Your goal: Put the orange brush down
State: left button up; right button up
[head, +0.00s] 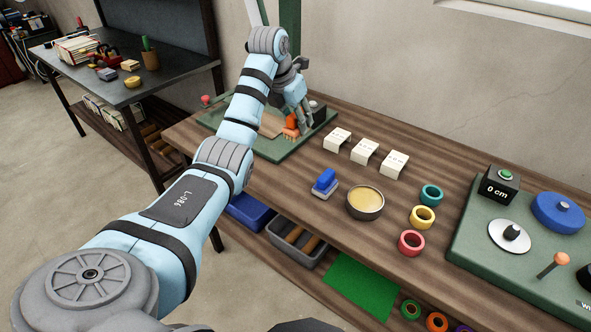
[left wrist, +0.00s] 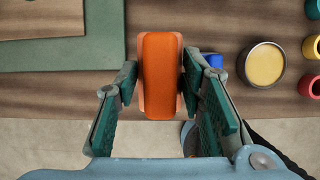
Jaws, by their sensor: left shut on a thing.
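The orange brush (left wrist: 161,75) is held between the two fingers of my left gripper (left wrist: 158,85), which is shut on it. In the left wrist view the brush stands lengthwise between the fingertips, above the wooden table. In the head view the brush (head: 291,126) shows as a small orange piece at the fingers of my left gripper (head: 298,116), over the near right part of the green board (head: 265,158). I cannot tell whether the brush touches anything below it. My right gripper is not seen in either view.
A blue brush (head: 325,180) and a tin of yellowish stuff (head: 365,200) stand on the table, with several tape rolls (head: 423,217) to their right. White folded cards (head: 365,151) stand behind. A green machine base (head: 470,237) fills the right end. Bare wood (head: 285,180) lies before the board.

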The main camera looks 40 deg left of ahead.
pick_arm(q)
notch_tip(320, 180, down, 15)
jog(key=shift+a+r+b, duration=0.1)
jog(key=shift+r+b, duration=0.05)
jog(key=shift+b, duration=0.55)
jog(key=o, duration=1.3)
jog(key=shift+f+b, duration=0.2)
jog(key=shift+b, duration=0.2)
jog(key=shift+s+r, duration=0.1)
jog(key=shift+r, duration=0.2)
jog(key=p+v, duration=0.2)
jog(key=v, duration=1.2)
jog(key=shift+s+f+p, duration=0.1)
jog(key=shift+s+p, duration=0.1)
jog(key=shift+p, duration=0.2)
